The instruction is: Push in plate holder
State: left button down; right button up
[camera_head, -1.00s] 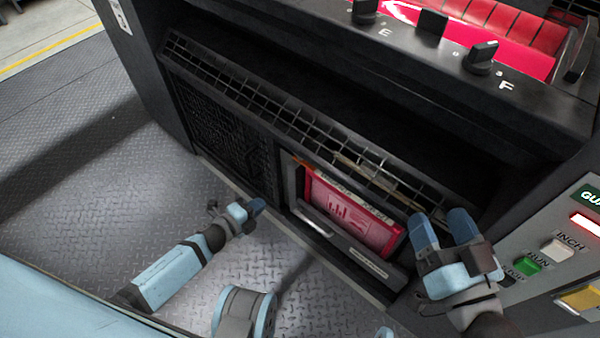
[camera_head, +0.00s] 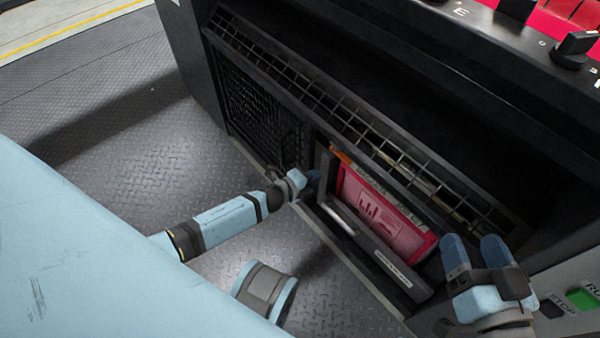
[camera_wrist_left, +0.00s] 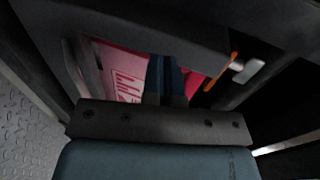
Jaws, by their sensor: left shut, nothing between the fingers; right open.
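The plate holder (camera_head: 365,236) is a dark frame with a light handle bar, low in the front of the black machine. A red plate (camera_head: 385,213) with a pale chart-like print stands tilted in it. My left gripper (camera_head: 313,178) is shut and empty at the holder's left end; whether it touches cannot be told. In the left wrist view its blue fingers (camera_wrist_left: 165,75) are together in front of the pink-red plate (camera_wrist_left: 125,87). My right gripper (camera_head: 475,250) is open and empty, just right of the plate, near the machine's front.
A wire-mesh guard (camera_head: 375,150) runs along the machine above the holder, with a dark mesh panel (camera_head: 262,115) to the left. A control panel with a green button (camera_head: 583,299) is at the lower right. The metal floor (camera_head: 130,170) at left is clear.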

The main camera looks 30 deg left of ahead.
aim_at(324, 167)
pick_arm(q)
jog(key=shift+w+d, duration=0.3)
jog(key=shift+w, duration=0.55)
pick_arm(e)
jog(key=shift+w+r, duration=0.1)
jog(key=shift+w, duration=0.05)
pick_arm(q)
jog(key=shift+w, duration=0.1)
jog(key=w, duration=0.1)
jog(key=w+d, duration=0.1)
jog(key=w, duration=0.2)
jog(key=shift+w+d, duration=0.1)
jog(key=shift+d, duration=0.2)
jog(key=shift+w+r, duration=0.1)
jog(key=shift+r, duration=0.1)
pick_arm(e)
jog(key=shift+r+n+t, duration=0.15)
jog(key=shift+n+t, duration=0.15)
jog(key=shift+d, duration=0.1)
